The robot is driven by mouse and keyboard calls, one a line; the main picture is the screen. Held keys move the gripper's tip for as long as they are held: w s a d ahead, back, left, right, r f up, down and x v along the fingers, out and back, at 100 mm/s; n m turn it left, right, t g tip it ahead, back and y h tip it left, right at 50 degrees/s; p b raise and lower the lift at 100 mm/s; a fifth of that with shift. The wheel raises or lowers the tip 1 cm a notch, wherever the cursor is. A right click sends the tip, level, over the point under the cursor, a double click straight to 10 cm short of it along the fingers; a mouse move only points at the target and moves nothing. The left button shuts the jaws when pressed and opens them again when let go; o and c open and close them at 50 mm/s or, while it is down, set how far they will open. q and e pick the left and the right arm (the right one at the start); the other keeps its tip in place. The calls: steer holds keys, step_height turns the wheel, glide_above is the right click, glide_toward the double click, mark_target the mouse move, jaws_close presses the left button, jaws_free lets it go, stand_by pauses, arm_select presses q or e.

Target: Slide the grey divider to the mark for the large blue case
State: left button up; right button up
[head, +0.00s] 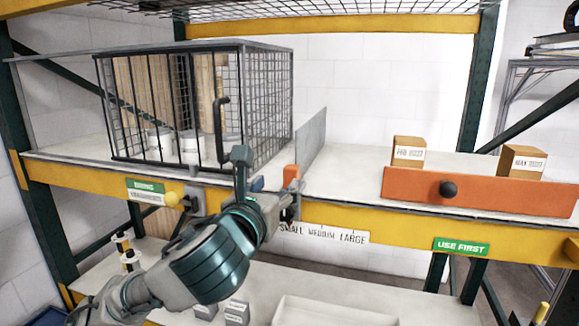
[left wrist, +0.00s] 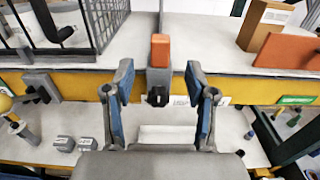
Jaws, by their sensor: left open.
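The grey divider (head: 311,140) stands upright on the shelf, right of the wire cage. An orange block (head: 290,176) sits at its front end. In the left wrist view the orange block (left wrist: 160,52) tops a grey holder with a black knob (left wrist: 157,96) at the shelf edge. A strip reading SMALL MEDIUM LARGE (head: 325,235) hangs below the front rail; the divider's front end is near its SMALL end. My left gripper (head: 266,181) is open at the shelf edge, its fingers (left wrist: 159,88) either side of the knob and apart from it. No large blue case shows. My right gripper is out of view.
A wire cage (head: 265,95) with a black handle fills the shelf to the left. Small cartons (head: 409,151) stand behind an orange panel (head: 470,192) with a black knob to the right. Shelf space between divider and panel is clear. A white tray (head: 330,312) lies below.

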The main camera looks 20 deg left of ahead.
mark_target(289, 170)
arm_select(q)
steer(key=w+p, duration=0.1)
steer(key=w, duration=0.8)
steer(key=shift+w+d, duration=0.15)
steer(key=shift+d, duration=0.05)
jaws_close()
